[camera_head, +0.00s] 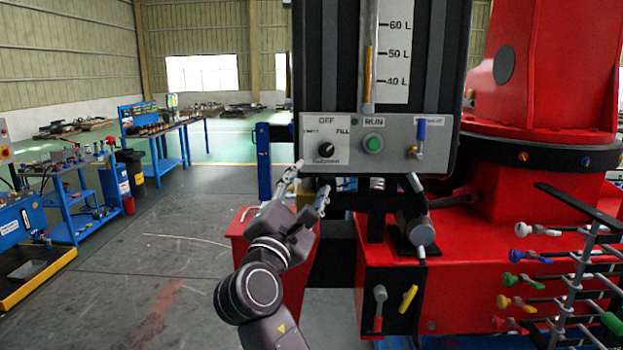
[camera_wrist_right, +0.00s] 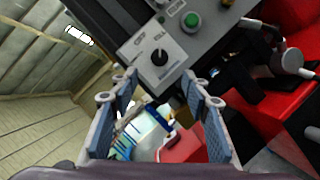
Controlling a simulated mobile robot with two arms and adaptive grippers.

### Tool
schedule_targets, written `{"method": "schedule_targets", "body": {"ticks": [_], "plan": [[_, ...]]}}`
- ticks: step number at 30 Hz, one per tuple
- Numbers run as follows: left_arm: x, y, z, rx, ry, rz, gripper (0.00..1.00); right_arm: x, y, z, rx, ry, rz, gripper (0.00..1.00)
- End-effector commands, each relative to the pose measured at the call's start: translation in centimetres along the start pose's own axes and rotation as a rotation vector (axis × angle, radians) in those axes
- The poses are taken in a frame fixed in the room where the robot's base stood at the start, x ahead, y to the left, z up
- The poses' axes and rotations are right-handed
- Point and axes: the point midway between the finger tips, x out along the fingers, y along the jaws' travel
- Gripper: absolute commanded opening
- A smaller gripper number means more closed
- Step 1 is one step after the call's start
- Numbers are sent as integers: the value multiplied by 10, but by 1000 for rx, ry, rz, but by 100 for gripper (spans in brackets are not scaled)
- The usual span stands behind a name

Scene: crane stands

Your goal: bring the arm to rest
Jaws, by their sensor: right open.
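My right gripper (camera_head: 308,184) is open and empty in the head view, in front of the lower left of the control panel (camera_head: 345,158). In the right wrist view its two fingers (camera_wrist_right: 160,103) stand apart with nothing between them. The panel carries a black rotary knob (camera_head: 326,149) between markings that include OFF and FILL, a green RUN button (camera_head: 373,143) and a blue-handled valve (camera_head: 421,130). The knob also shows in the wrist view (camera_wrist_right: 159,57), beyond the fingertips. The gripper looks apart from the knob. My left gripper is not in view.
A red crane base (camera_head: 480,270) fills the right side, with a grey lever (camera_head: 415,225) below the panel. A rack with several coloured valve handles (camera_head: 580,280) stands at lower right. Blue workbenches (camera_head: 75,200) stand at left. The floor between is mostly clear.

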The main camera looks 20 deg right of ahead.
Motion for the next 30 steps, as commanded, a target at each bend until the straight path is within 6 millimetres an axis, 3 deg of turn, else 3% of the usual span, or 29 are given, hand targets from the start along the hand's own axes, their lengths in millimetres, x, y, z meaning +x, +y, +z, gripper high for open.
{"method": "schedule_targets", "body": {"ticks": [7, 11, 14, 16, 20, 24, 26, 30], "plan": [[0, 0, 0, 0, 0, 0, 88, 0, -2, -1, 3, 3, -2, 43], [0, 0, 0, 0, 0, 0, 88, -3, -30, -16, 60, 47, -46, 43], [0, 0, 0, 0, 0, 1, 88, -12, -79, -41, 174, 121, -134, 43], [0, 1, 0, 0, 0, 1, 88, -25, -126, -62, 285, 183, -224, 43], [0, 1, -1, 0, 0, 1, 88, -63, -212, -97, 504, 277, -423, 43], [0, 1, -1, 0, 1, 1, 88, -122, -298, -123, 733, 333, -668, 43], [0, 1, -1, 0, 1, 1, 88, -153, -332, -129, 828, 341, -784, 43], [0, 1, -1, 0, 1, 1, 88, -233, -398, -132, 1032, 321, -1067, 43]]}}
